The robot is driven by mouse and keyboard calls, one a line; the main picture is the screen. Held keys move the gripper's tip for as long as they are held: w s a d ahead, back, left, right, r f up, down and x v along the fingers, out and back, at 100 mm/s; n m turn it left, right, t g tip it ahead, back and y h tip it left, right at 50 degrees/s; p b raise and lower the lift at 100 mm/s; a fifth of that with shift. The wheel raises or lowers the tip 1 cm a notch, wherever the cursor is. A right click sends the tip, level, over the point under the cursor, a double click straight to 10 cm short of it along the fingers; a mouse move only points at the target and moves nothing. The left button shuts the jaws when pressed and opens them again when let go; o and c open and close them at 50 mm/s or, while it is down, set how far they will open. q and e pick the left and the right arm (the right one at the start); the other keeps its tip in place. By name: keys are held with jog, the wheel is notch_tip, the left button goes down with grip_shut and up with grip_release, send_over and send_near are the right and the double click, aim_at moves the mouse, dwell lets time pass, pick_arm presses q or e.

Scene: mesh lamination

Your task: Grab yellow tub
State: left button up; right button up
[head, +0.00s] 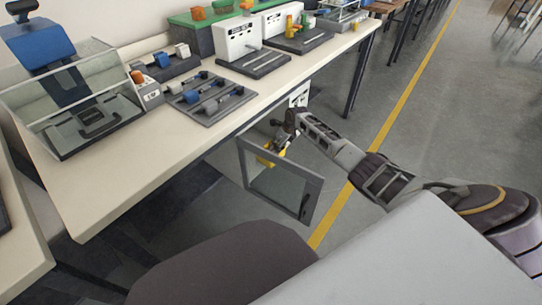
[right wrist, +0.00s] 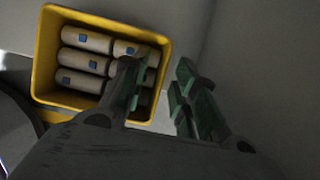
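The yellow tub (right wrist: 46,60) shows in the right wrist view with several pale cylinders with blue squares in it. In the head view a small part of the tub (head: 268,161) shows by the top of an open glass door, mostly hidden. My right gripper (right wrist: 163,82) is open. One finger is over the tub's inside and the other is outside it, with the tub's right wall between them in the picture. Contact cannot be told. In the head view my right gripper (head: 279,143) is just above the tub. My left gripper is not in view.
The framed glass door (head: 316,187) stands open below the long table (head: 110,190). The table carries a clear-walled box (head: 100,115), a grey tray with rollers (head: 212,100) and white machines (head: 237,38). Floor with a yellow line (head: 400,105) is clear to the right.

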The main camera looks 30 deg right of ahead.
jog(key=shift+c, duration=0.4)
grip_shut()
jog(key=shift+r, duration=0.15)
